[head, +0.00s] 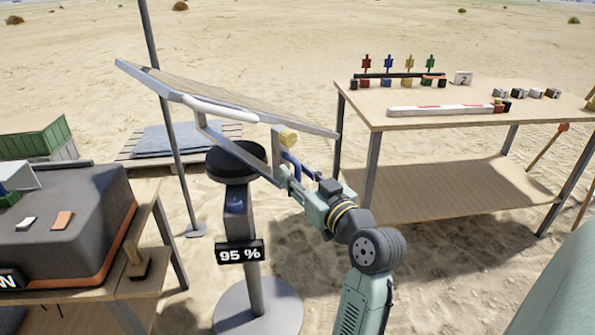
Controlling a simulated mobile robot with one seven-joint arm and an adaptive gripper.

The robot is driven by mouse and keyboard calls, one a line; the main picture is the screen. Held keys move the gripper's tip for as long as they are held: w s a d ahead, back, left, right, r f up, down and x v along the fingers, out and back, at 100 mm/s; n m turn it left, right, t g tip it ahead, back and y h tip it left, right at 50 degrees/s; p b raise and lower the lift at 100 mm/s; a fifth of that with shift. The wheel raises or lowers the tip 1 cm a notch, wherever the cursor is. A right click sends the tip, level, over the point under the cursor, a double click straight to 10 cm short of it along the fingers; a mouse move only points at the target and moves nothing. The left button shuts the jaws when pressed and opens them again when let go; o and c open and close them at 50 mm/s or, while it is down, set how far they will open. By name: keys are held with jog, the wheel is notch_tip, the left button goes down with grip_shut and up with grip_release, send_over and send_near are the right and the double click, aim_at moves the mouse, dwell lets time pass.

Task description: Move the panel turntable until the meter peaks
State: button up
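The panel (235,95) is tilted and seen nearly edge-on, with a white bar along its near edge. It sits above the black round turntable (236,158) on a grey post. The meter (240,251) on the post reads 95 %. My gripper (284,172) reaches in from the lower right to the right of the turntable. Its fingers are at a blue curved part (293,165) under a small yellow block (287,138) by the panel's lower frame. The finger gap is too small and partly hidden, so I cannot tell whether it grips anything.
A wooden table (440,124) with coloured figures, a ruler-like bar and small blocks stands at right. A dark case (75,215) rests on a bench at left. A thin pole (172,130) stands left of the turntable. A pallet (140,160) lies behind. Sand is open beyond.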

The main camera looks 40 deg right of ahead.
jog(key=shift+w, duration=0.3)
jog(key=shift+c, duration=0.5)
grip_shut()
